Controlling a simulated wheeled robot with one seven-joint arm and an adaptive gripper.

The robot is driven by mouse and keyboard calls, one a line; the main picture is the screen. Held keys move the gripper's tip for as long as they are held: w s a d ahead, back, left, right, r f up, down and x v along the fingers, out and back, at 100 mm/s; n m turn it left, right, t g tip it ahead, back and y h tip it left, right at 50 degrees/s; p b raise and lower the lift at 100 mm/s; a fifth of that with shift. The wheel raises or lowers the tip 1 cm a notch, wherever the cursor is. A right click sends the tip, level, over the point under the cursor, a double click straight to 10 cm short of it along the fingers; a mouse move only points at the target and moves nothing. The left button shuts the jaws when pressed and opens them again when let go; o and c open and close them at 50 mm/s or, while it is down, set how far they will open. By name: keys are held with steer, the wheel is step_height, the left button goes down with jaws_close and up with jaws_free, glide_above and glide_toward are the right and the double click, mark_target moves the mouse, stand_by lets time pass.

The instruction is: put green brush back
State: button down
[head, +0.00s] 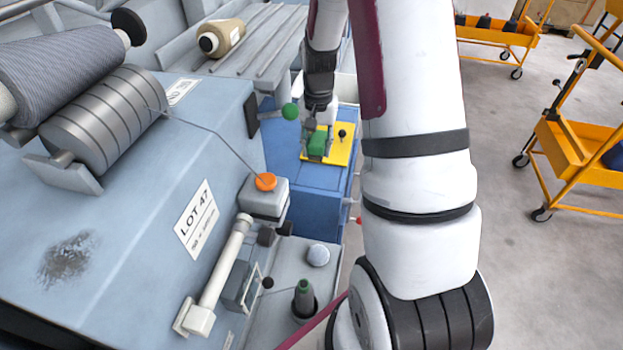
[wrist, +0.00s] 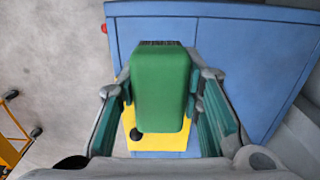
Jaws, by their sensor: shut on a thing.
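The green brush (wrist: 160,85) fills the middle of the wrist view, with a strip of dark bristles at its far end. My gripper (wrist: 160,98) is shut on it, one finger on each side. In the head view the brush (head: 317,143) shows below my gripper (head: 318,127), over a yellow plate (head: 342,153) on a blue cabinet (head: 284,158). The yellow plate (wrist: 174,143) lies under the brush in the wrist view. I cannot tell whether the brush touches the plate.
A black knob (head: 342,133) stands on the yellow plate. A green ball (head: 290,111) is left of my gripper. The grey-blue machine (head: 150,215) with an orange button (head: 266,181) stands at the left. Yellow carts (head: 575,150) stand on open floor at the right.

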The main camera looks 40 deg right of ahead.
mark_target(317, 178)
step_height(317, 178, down, 9)
steer(key=shift+r+b, duration=0.1)
steer(key=shift+b, duration=0.8)
steer(key=shift+f, duration=0.25)
steer(key=c, duration=1.1)
jaws_free()
steer(key=shift+r, duration=0.1)
